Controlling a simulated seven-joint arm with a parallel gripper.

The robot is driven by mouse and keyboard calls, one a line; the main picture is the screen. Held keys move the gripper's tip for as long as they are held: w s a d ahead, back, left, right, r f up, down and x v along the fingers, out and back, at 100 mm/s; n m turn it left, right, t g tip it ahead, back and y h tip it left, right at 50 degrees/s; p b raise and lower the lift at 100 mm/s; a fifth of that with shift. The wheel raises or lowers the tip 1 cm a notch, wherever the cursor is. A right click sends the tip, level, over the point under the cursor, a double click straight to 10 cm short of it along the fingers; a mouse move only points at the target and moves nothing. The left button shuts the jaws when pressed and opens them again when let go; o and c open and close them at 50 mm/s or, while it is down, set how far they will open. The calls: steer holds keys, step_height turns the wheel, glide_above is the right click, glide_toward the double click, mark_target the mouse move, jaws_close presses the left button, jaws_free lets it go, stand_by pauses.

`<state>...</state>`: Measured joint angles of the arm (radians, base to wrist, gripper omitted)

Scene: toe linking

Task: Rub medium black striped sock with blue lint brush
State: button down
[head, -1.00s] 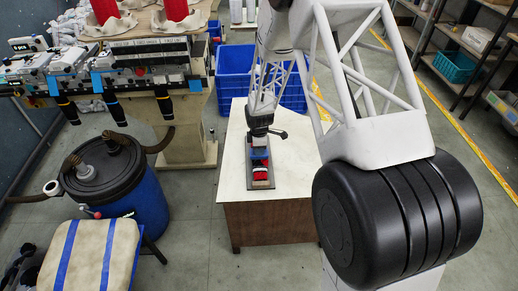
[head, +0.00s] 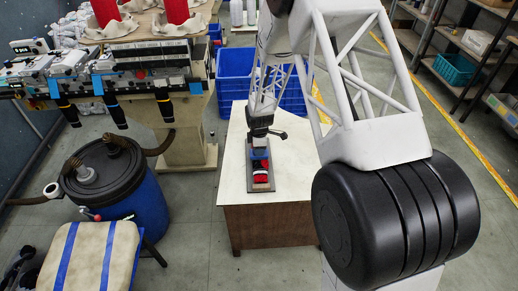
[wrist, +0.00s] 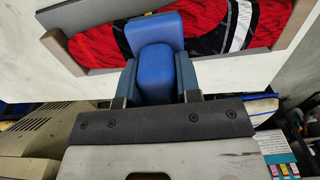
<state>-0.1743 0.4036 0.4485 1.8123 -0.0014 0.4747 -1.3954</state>
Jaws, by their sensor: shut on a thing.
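My gripper (head: 260,134) is over the white-topped table in the head view. In the wrist view my gripper (wrist: 157,82) is shut on the blue lint brush (wrist: 155,40), one finger on each side of its handle. The brush (head: 259,153) also shows as a small blue patch in the head view. The sock (wrist: 215,30) is red with black and white bands and lies flat in a shallow grey tray (wrist: 64,43). The brush head overlaps the sock's near middle in the wrist view. I cannot tell whether it touches the cloth. The brush hides part of the sock.
The table (head: 235,165) has bare top around the tray. A blue crate (head: 235,70) stands behind it. A blue drum (head: 140,200) and a padded stool (head: 90,260) stand to the left. Shelves (head: 470,60) line the right, with clear floor between.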

steer(key=shift+s, duration=0.75)
steer(key=shift+s, duration=0.1)
steer(key=shift+s+f, duration=0.15)
steer(key=shift+s, duration=0.6)
step_height(320, 180, up, 6)
stand_by(0.9)
steer(key=shift+w, duration=0.1)
